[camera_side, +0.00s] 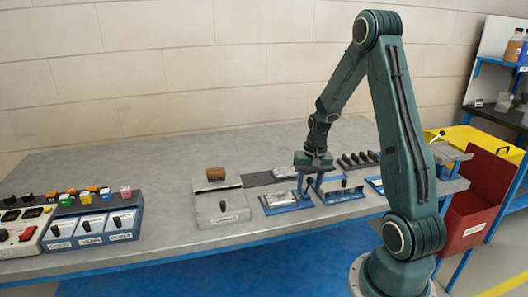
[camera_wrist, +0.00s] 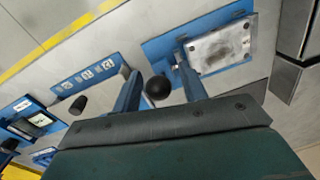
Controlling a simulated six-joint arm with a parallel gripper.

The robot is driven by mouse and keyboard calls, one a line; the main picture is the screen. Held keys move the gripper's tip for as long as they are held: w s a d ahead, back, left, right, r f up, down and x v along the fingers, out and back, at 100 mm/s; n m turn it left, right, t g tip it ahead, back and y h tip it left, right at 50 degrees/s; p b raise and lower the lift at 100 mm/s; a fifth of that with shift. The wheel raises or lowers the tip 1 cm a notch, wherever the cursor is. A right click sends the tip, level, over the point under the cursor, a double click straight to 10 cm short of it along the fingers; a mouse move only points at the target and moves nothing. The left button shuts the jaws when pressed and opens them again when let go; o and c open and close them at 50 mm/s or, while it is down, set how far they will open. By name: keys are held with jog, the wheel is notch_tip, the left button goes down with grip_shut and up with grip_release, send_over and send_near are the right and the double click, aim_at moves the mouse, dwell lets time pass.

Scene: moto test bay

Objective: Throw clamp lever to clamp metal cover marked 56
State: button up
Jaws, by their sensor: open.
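My gripper (camera_wrist: 158,85) is open, its two blue fingers apart. A black ball knob (camera_wrist: 158,88), seemingly the end of a clamp lever, shows between the fingers in the wrist view; I cannot tell if they touch it. A silver metal cover (camera_wrist: 220,50) with dark corner spots lies on a blue fixture (camera_wrist: 157,48) just beyond the right finger. No number 56 is readable on it. In the side view my gripper (camera_side: 307,192) points down at the right end of the blue fixture with the metal cover (camera_side: 284,199). The lever's shaft is hidden.
A blue panel with white markings (camera_wrist: 88,74) and a black handle (camera_wrist: 78,105) lie left of the fingers. The table's middle left is clear.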

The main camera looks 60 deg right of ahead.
grip_shut()
jog(key=shift+w+d+r+y, duration=0.1)
jog(key=shift+w+d+y, duration=0.1)
jog(key=shift+y, duration=0.1)
jog(key=shift+w+d+r+g+y, duration=0.1)
jog(key=shift+w+d+g+y, duration=0.35)
jog(key=shift+g+y, duration=0.45)
jog(key=shift+w+d+g+y, duration=0.35)
jog(key=shift+g+y, duration=0.35)
jog(key=shift+g, duration=0.1)
jog(key=shift+w+d+g+y, duration=0.35)
jog(key=shift+g+y, duration=0.35)
jog(key=shift+g, duration=0.1)
